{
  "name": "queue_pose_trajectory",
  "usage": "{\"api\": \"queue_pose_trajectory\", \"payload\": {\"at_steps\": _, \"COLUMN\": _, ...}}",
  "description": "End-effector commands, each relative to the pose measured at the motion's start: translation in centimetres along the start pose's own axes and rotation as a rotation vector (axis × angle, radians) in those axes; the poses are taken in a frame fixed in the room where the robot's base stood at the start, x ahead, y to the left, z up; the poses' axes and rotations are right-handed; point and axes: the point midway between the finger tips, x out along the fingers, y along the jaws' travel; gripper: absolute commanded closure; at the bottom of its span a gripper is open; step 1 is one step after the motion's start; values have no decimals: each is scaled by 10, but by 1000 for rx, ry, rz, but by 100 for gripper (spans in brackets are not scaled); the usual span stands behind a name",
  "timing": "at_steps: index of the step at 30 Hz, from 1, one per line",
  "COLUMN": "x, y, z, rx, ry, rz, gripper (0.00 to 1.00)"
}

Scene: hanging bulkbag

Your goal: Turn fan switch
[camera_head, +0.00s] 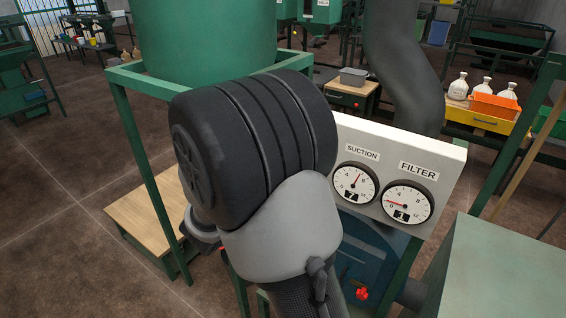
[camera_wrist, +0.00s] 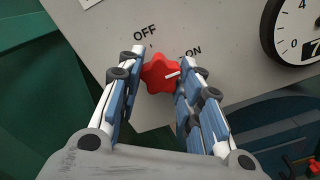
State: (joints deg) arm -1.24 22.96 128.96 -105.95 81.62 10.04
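The fan switch (camera_wrist: 161,73) is a red lobed knob with a white pointer, on a grey panel in the wrist view. Its pointer points right and slightly up, roughly toward the ON label (camera_wrist: 193,52). The OFF label (camera_wrist: 145,34) is above the knob. My gripper (camera_wrist: 162,66) has one finger on each side of the knob, and both appear to touch it. In the head view my dark arm and grey wrist hide the knob and my gripper.
The panel (camera_head: 445,161) carries a SUCTION gauge (camera_head: 355,183) and a FILTER gauge (camera_head: 407,204). A green frame (camera_head: 146,165) stands left of my arm, with a large green vessel (camera_head: 205,35) above it. A grey duct (camera_head: 402,70) rises behind the panel.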

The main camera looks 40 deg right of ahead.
Motion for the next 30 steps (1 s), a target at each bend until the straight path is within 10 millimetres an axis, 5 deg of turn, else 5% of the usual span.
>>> {"api": "queue_pose_trajectory", "payload": {"at_steps": 9, "x": 0, "y": 0, "z": 0, "rx": -1, "ry": 0, "rz": 0, "gripper": 47}}
{"api": "queue_pose_trajectory", "payload": {"at_steps": 20, "x": -4, "y": 0, "z": 0, "rx": -1, "ry": 1, "rz": 1, "gripper": 47}}
{"api": "queue_pose_trajectory", "payload": {"at_steps": 30, "x": -68, "y": 2, "z": -1, "rx": -1, "ry": 5, "rz": 7, "gripper": 47}}
